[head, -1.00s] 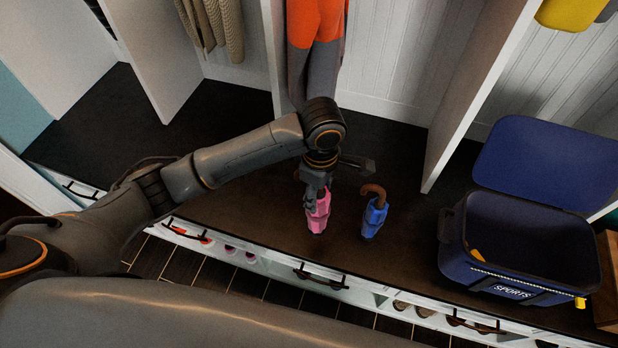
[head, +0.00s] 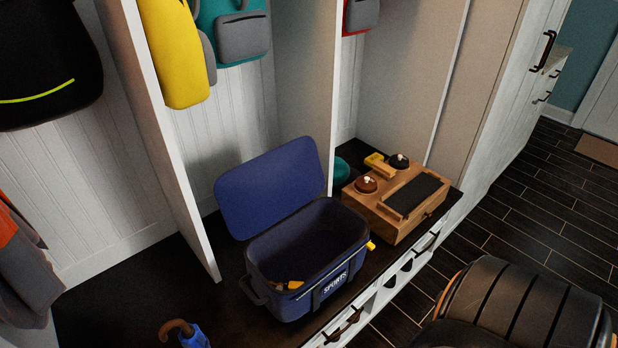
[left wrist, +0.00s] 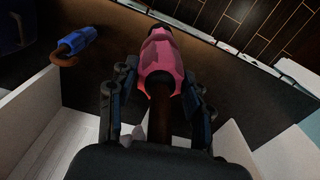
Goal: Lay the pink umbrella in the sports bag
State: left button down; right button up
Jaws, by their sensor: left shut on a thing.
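The blue sports bag (head: 345,276) stands open on the dark bench in the head view, its lid (head: 268,187) tilted up at the back. Its inside looks dark and mostly empty. The pink umbrella (left wrist: 160,60) is folded and shows in the left wrist view. My left gripper (left wrist: 160,88) is shut on it near its brown handle; this gripper is outside the head view. The pink umbrella is not in the head view. My right gripper is in neither view.
A blue umbrella (head: 194,337) with a brown handle is at the bottom edge of the head view and also shows in the left wrist view (left wrist: 78,42). A wooden box (head: 400,205) stands right of the bag. A white divider (head: 180,150) rises left of it.

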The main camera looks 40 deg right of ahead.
aim_at(309, 269)
jog(key=l+z, duration=0.1)
jog(key=z, duration=0.3)
jog(key=l+z, duration=0.1)
jog(key=z, duration=0.25)
jog(key=i+z, duration=0.1)
jog(key=z, duration=0.3)
jog(key=i+l, duration=0.3)
jog(key=l, duration=0.15)
jog(key=i+l, duration=0.35)
jog(key=l+z, duration=0.05)
jog(key=l, duration=0.05)
